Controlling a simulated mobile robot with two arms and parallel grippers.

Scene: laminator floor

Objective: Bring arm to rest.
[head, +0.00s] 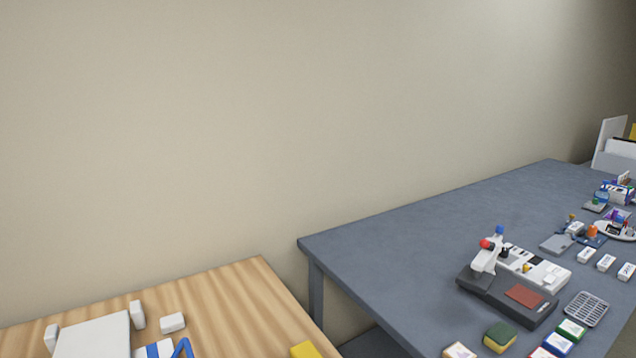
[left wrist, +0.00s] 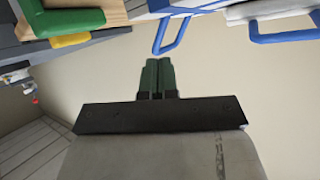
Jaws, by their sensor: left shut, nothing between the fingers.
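My left gripper (left wrist: 158,78) shows in the left wrist view. Its two green fingers are shut against each other, with nothing between them. It points toward a plain beige wall and touches nothing that I can see. The left gripper is not in the head view. My right gripper is in neither view.
In the head view, a wooden table (head: 230,300) is at lower left, with a white device (head: 95,337) on it. A grey table (head: 400,240) at right carries a black-and-white machine (head: 510,285) and several small boxes. Blue handles (left wrist: 172,34) show in the left wrist view.

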